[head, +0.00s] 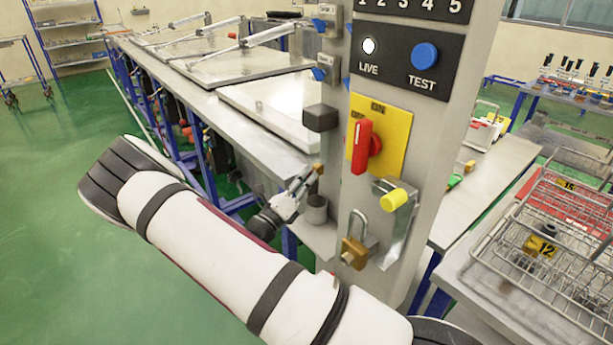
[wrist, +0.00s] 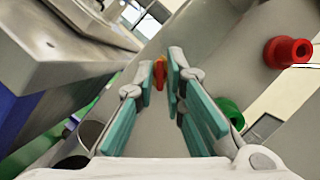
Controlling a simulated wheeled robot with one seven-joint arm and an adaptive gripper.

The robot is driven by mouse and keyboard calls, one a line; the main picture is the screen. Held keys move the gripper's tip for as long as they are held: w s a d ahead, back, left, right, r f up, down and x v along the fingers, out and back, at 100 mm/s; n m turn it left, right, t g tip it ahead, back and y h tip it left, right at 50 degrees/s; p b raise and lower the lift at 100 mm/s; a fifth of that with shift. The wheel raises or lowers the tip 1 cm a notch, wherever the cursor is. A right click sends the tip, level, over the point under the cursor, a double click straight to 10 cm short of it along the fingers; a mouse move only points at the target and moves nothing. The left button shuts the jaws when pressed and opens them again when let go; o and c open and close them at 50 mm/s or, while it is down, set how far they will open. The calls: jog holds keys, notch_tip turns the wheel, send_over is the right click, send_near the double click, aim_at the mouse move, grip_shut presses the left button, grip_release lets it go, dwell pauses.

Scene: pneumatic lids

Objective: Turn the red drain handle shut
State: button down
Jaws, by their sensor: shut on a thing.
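The red drain handle (wrist: 160,72) shows in the wrist view as a small red-orange piece between the fingertips of my gripper (wrist: 167,76). The teal-padded fingers are shut on it and hide most of it, so its angle cannot be told. In the head view my gripper (head: 308,178) reaches to the left side of the grey post (head: 335,190), beside a small brass-coloured fitting (head: 319,168). The red of the handle is not clear there.
A grey cup (head: 316,208) sits just below my gripper. A lidded bench (head: 262,142) stands left; wire baskets (head: 545,240) stand right. Green floor is clear at left.

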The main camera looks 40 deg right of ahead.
jog(key=shift+n+t, duration=0.3)
jog(key=shift+n, duration=0.2)
jog(key=c, duration=1.8)
grip_release()
jog(key=v, duration=1.2)
jog(key=shift+r, duration=0.1)
